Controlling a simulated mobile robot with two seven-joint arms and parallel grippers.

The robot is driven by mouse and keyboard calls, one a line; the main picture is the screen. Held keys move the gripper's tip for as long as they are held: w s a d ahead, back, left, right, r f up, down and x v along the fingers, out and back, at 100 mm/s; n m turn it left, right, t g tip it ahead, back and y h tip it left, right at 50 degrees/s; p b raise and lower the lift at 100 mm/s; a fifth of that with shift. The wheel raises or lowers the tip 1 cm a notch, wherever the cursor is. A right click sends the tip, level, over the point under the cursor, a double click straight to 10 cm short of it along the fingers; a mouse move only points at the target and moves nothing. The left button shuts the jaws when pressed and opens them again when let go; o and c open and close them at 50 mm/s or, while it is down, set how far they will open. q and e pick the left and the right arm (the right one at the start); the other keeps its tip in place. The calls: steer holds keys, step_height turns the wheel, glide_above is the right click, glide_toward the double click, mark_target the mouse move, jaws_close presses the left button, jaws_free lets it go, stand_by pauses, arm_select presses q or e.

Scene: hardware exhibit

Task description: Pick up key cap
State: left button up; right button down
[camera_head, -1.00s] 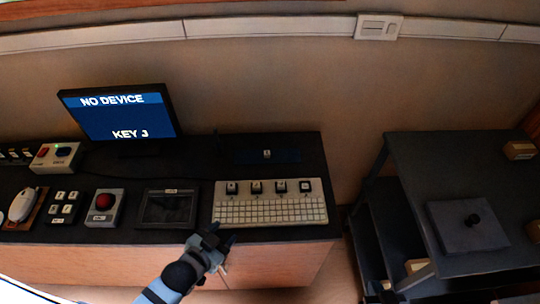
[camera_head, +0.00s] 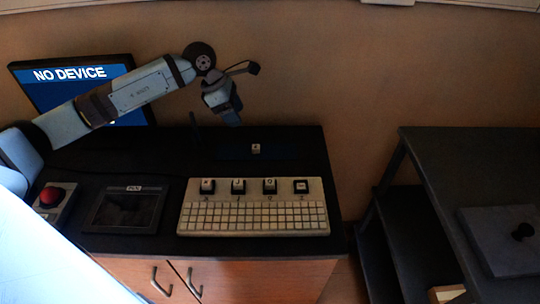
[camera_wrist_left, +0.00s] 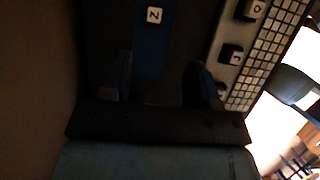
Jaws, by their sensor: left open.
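A small white key cap (camera_head: 255,148) sits on a dark blue strip at the back of the black desk. In the left wrist view the key cap (camera_wrist_left: 154,15) shows a letter like Z or N, near the top, ahead of the fingers. My left gripper (camera_head: 233,117) hangs above the back of the desk, up and left of the key cap in the head view. In the left wrist view its two fingers (camera_wrist_left: 160,78) are apart with nothing between them. My right gripper is not in view.
A white keyboard (camera_head: 253,217) with several large raised caps stands in front of the key cap. Left are a small dark screen (camera_head: 125,211), a red button box (camera_head: 52,198) and a monitor (camera_head: 72,75) reading NO DEVICE. A thin dark post (camera_head: 195,133) stands near the gripper.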

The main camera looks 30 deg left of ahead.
arm_select(q)
glide_toward(256, 146)
steer(key=x, duration=0.5)
steer(key=shift+s+d, duration=0.1)
steer(key=shift+s, duration=0.1)
steer(key=x, duration=0.4)
steer(key=shift+w+f, duration=0.1)
steer(key=shift+w, duration=0.1)
steer(key=c, duration=1)
